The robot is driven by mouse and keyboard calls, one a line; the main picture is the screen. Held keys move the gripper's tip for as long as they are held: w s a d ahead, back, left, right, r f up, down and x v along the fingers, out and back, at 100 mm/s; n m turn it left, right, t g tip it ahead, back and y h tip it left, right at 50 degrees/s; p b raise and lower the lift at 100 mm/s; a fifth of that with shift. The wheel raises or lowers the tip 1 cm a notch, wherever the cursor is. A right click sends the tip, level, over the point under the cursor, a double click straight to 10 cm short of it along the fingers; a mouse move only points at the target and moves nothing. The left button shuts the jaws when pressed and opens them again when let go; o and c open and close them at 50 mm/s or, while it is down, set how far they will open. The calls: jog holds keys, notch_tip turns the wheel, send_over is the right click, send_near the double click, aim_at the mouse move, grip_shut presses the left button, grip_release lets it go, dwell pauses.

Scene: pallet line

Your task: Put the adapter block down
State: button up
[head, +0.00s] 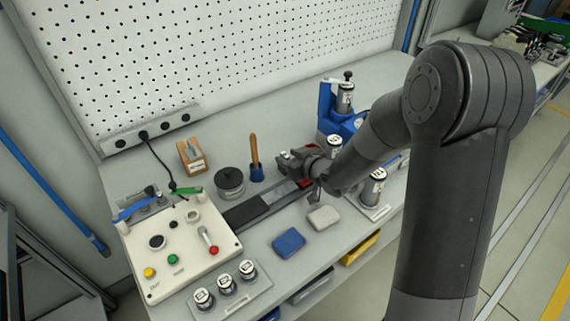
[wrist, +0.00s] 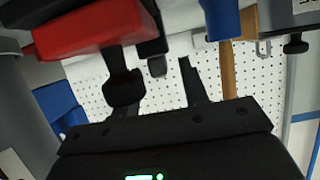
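My gripper (head: 312,184) is over the workbench, at the right end of a dark rail fixture. In the wrist view my gripper (wrist: 157,82) has its two dark fingers apart, with the pegboard showing between them. I see nothing held in that gap. A red part with black pieces (wrist: 90,30) is close beside the left finger; whether they touch is unclear. I cannot pick out the adapter block for certain. A blue block (head: 289,243) and a light grey block (head: 323,217) lie flat near the bench's front edge.
A control box (head: 180,245) with buttons stands at the left, with labelled cylinders in a holder (head: 228,287) before it. A wooden block (head: 191,155), a dark round pot (head: 229,182) and a wood-handled tool (head: 254,155) stand behind the rail (head: 246,210). A blue stand (head: 328,105) is at the back right.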

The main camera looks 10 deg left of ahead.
grip_shut()
dwell(0.4)
